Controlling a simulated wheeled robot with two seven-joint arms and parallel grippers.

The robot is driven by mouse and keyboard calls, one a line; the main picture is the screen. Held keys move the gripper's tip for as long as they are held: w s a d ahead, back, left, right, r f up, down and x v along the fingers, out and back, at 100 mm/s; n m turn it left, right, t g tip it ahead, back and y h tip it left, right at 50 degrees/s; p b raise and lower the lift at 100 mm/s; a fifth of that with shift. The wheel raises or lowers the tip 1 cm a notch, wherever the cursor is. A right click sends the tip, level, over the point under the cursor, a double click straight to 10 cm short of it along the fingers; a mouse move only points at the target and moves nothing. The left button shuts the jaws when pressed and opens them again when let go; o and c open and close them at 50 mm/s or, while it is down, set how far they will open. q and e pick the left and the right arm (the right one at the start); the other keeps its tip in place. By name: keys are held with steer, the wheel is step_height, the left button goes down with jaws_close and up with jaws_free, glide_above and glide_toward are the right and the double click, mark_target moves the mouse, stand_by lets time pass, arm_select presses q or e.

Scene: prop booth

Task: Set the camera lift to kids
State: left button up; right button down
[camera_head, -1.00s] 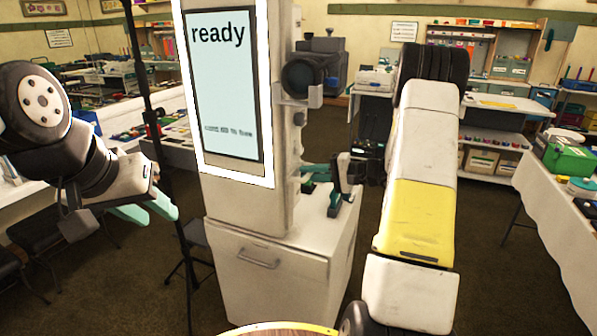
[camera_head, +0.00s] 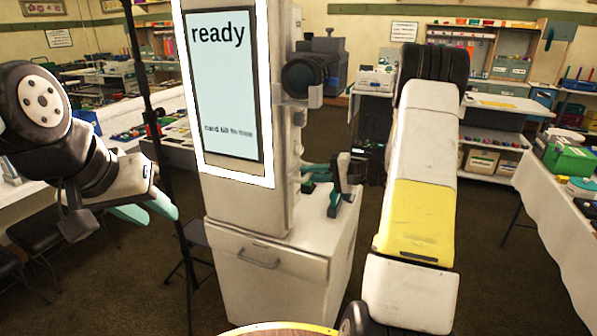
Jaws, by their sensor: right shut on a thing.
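The photo booth (camera_head: 235,200) stands in the middle, with a lit screen (camera_head: 225,95) reading "ready" and a smaller, hard-to-read line below. A dark camera (camera_head: 303,76) sits on a bracket at the upper right side of the column. Small pale knobs (camera_head: 298,118) show on that side below it. My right gripper (camera_head: 314,174) has its teal fingers at the column's right side, low down, shut on a small control there that is mostly hidden. My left gripper (camera_head: 145,212) is empty, left of the booth, its teal fingers apart.
A white cabinet (camera_head: 270,275) forms the booth's base. A dark stand pole (camera_head: 155,130) rises left of the booth. A cloth-covered table (camera_head: 560,215) is at the right, and shelves (camera_head: 490,90) stand behind. A round wooden top edge (camera_head: 283,328) shows at the bottom.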

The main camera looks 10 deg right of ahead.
step_height(320, 180, down, 14)
steer(key=shift+s+r, duration=0.15)
steer(key=c, duration=1.4)
jaws_free()
steer(key=shift+c, duration=0.2)
steer(key=shift+o, duration=0.3)
steer(key=shift+d+r, duration=0.1)
steer(key=v, duration=0.7)
steer(key=shift+d, duration=0.25)
steer(key=shift+s+d, duration=0.1)
steer(key=shift+s, duration=0.1)
